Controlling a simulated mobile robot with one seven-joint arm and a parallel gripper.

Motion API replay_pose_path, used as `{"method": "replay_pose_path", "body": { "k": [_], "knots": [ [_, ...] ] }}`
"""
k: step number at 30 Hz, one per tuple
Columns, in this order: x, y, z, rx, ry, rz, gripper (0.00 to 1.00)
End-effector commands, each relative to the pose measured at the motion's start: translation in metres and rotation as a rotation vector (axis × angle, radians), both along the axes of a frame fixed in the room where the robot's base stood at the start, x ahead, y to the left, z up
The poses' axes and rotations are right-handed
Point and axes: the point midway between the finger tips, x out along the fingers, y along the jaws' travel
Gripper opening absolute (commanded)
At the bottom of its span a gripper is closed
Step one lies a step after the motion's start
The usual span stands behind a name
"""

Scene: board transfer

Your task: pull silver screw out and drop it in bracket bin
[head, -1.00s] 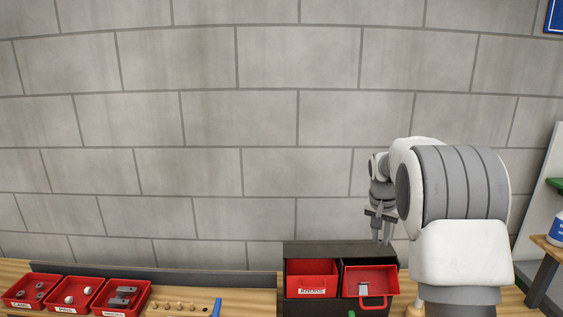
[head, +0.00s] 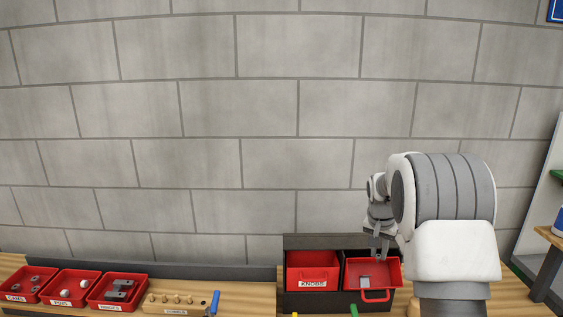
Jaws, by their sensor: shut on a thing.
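My gripper (head: 379,254) points down at the back of the open red drawer (head: 390,274) on the right of the dark cabinet. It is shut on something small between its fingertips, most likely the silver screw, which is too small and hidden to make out. A small grey piece (head: 364,281) lies in the drawer, in front of the gripper and apart from it. The bracket bin (head: 146,288) is the right one of three red bins at the left. It holds several dark grey brackets (head: 120,286), and its label is blurred.
Bins labelled CAMS (head: 14,299) and PINS (head: 59,303) stand left of the bracket bin. A wooden strip with several pegs (head: 178,299) and a blue-handled tool (head: 213,303) lie right of it. The KNOBS drawer (head: 313,272) is beside the open drawer. A grey wall stands behind.

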Motion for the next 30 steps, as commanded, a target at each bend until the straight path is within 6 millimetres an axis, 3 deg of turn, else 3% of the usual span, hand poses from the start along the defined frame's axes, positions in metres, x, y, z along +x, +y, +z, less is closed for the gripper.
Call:
{"method": "replay_pose_path", "body": {
  "k": [26, 27, 30],
  "knots": [
    [0.0046, -0.0027, -0.0046, -0.001, -0.001, 0.001, 0.00],
    [0.0046, -0.0027, -0.0046, -0.001, -0.001, 0.001, 0.23],
    [0.0045, -0.0026, -0.0047, -0.001, -0.001, 0.001, 0.41]
  ]
}}
